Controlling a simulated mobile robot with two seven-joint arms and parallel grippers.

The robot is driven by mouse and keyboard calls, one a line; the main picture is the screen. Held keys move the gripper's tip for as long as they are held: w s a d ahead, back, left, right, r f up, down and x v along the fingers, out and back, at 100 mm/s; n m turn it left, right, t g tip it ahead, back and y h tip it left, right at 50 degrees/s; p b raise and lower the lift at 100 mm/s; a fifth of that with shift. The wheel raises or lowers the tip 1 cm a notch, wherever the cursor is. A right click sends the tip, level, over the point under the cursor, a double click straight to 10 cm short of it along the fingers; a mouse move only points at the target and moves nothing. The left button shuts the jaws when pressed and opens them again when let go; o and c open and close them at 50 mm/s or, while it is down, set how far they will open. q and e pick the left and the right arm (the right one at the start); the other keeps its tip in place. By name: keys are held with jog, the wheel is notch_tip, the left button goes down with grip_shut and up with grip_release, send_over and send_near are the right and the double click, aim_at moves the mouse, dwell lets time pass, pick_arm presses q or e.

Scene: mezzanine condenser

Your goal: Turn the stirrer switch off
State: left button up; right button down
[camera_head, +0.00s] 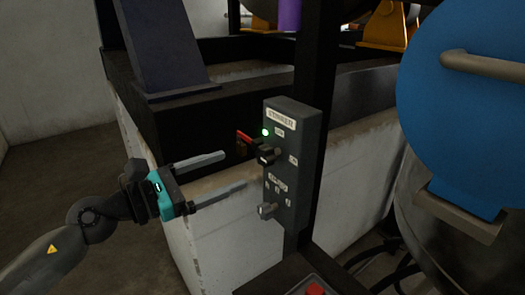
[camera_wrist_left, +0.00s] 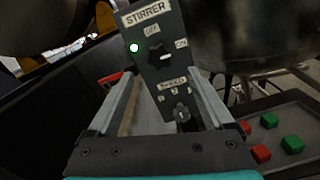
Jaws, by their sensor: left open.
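The stirrer control box (camera_head: 289,165) is a grey box on a dark post, labelled STIRRER, with a lit green lamp (camera_head: 265,132). Its black switch knob (camera_head: 267,154) sits below the lamp, between OFF and ON labels; the knob also shows in the left wrist view (camera_wrist_left: 160,57). A smaller speed knob (camera_head: 267,210) is lower on the box. My left gripper (camera_head: 235,171) is open and empty, left of the box, its fingers pointing towards it. In the left wrist view the box shows between and beyond the fingers (camera_wrist_left: 160,95). My right gripper is not in view.
A panel with red and green buttons (camera_wrist_left: 288,120) lies to the right of the box in the left wrist view. A large blue round cover (camera_head: 465,100) with a handle stands at right. A low pale wall (camera_head: 220,235) runs behind the box.

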aim_at(261, 158)
pick_arm(q)
jog(key=p+x, duration=0.1)
jog(key=x, duration=0.8)
jog(key=shift+w+d, duration=0.15)
jog(key=shift+d, duration=0.05)
grip_shut()
jog(key=shift+r+n+p, duration=0.1)
jog(key=shift+n+p, duration=1.7)
jog(key=n+p, duration=0.4)
jog(key=n, duration=0.1)
jog(key=n+p, duration=0.3)
jog(key=n, duration=0.2)
jog(key=shift+n+p, duration=0.3)
jog(key=shift+n, duration=0.1)
jog(key=shift+n+p, duration=0.95)
jog(key=shift+n, duration=0.75)
